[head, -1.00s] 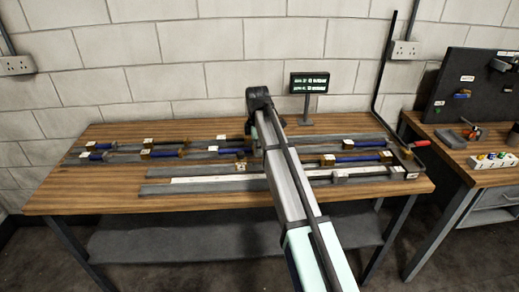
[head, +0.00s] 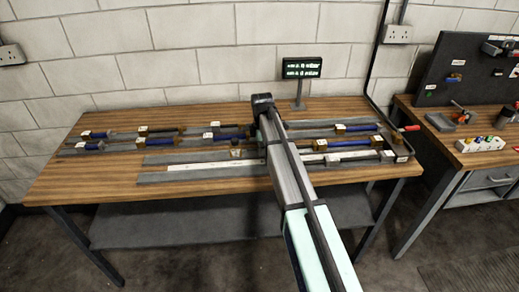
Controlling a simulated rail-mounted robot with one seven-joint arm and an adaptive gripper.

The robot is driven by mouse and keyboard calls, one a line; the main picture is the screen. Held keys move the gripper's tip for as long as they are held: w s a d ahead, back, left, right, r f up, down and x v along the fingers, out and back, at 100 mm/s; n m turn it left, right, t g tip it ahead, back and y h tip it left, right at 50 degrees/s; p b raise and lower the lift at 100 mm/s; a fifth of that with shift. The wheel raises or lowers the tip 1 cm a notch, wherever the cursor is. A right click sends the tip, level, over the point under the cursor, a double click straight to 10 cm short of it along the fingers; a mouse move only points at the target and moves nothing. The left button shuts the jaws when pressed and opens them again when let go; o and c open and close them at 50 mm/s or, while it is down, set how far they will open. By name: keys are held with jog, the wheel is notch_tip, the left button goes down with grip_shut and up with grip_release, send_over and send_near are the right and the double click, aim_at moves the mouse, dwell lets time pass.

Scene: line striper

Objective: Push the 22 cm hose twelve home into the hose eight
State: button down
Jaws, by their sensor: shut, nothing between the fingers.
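Several blue hoses with brass-coloured end pieces lie in grey channels on the wooden bench (head: 110,188). At the right are an upper blue hose (head: 357,128) and a lower blue hose (head: 350,142). At the left are more blue hoses, one in the back row (head: 160,133) and one in front of it (head: 175,140). Small white labels sit on the pieces but are too small to read, so I cannot tell hose twelve from hose eight. My gripper (head: 255,131) is low over the middle of the channels, shut and mostly hidden behind my arm. Contact cannot be seen.
A white ruled strip (head: 210,170) lies along the front channel. A small display (head: 299,67) stands at the back. A red-handled clamp (head: 408,128) is at the right end. A second bench with a dark tool board (head: 455,75) stands right. The bench front is clear.

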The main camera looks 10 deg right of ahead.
jog(key=shift+d, duration=0.75)
